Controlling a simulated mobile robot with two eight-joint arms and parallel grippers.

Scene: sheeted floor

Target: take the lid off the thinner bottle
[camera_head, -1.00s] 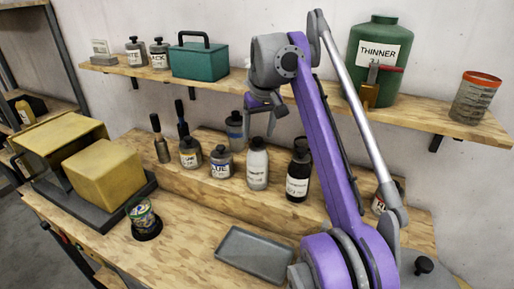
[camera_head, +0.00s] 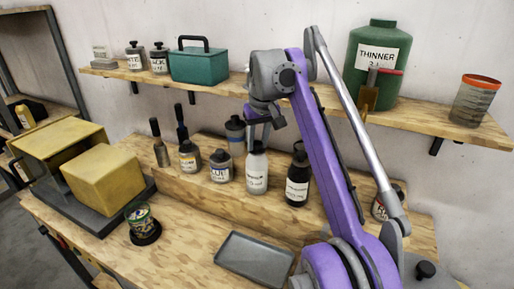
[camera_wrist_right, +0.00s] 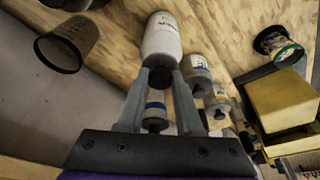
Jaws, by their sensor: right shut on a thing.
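The white bottle (camera_head: 257,172) stands on the raised wooden step at the back of the bench; its small label is too blurred to read. Its black lid (camera_wrist_right: 160,79) shows in the wrist view. My right gripper (camera_wrist_right: 160,76) is shut on that lid, one finger on each side. In the head view the right gripper (camera_head: 258,137) points down over the bottle's top and hides the lid. A large green jug (camera_head: 366,88) marked THINNER stands on the upper shelf. My left gripper is not in view.
A dark bottle (camera_head: 298,180) stands close right of the white one. A labelled bottle (camera_head: 221,167) and a blue-grey bottle (camera_head: 235,130) are at its left. The upper shelf (camera_head: 425,112) runs behind my arm. A grey tray (camera_head: 254,260) lies in front.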

